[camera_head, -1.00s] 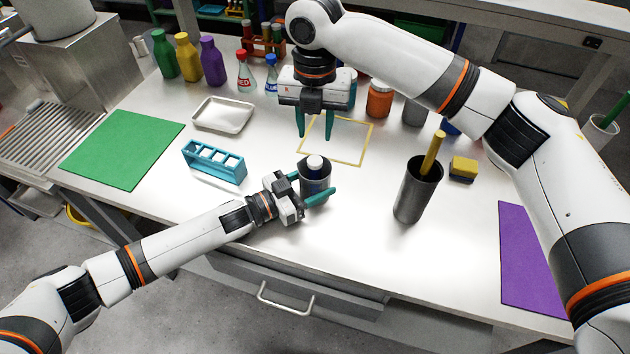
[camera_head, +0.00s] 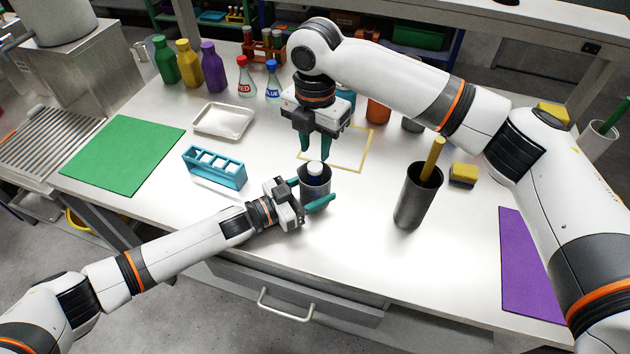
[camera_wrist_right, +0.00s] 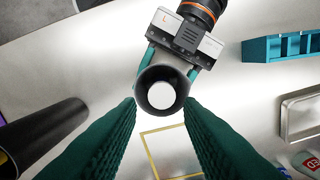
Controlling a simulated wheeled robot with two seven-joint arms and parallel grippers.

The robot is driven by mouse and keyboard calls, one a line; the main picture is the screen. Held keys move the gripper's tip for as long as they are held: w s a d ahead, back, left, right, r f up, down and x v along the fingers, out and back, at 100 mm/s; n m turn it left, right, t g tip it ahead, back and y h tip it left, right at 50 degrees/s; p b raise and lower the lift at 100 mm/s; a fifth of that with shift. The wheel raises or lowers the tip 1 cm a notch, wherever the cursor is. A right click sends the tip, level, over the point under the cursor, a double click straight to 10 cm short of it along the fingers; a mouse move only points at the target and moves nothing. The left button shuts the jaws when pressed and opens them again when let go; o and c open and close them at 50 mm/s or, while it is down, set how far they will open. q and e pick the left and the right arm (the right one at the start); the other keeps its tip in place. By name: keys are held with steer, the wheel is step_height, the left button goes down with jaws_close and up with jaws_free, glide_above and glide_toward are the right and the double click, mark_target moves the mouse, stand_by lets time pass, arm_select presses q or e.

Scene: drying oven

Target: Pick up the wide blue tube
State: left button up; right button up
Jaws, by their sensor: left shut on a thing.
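The wide tube shows mostly as its white cap (camera_head: 314,169), which also shows in the right wrist view (camera_wrist_right: 161,96). It stands upright in a dark grey cup (camera_head: 316,187); its lower body is hidden inside. My left gripper (camera_head: 309,194) is shut around the cup, one teal finger on each side, near the table's front edge. My right gripper (camera_head: 315,156) points down, open and empty, just behind and above the tube in the head view. In the right wrist view its fingers (camera_wrist_right: 160,105) are spread, with the cap seen between them.
A blue rack (camera_head: 214,167) stands left of the cup. A tall dark beaker (camera_head: 412,200) with a yellow-handled item stands to the right. A yellow outlined square (camera_head: 352,165) lies behind the cup. A metal tray (camera_head: 223,121) and several bottles and flasks are farther back.

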mark_target(316, 165)
steer(key=f, duration=0.8)
steer(key=shift+w+d, duration=0.1)
steer(key=shift+w, duration=0.2)
steer(key=c, duration=0.6)
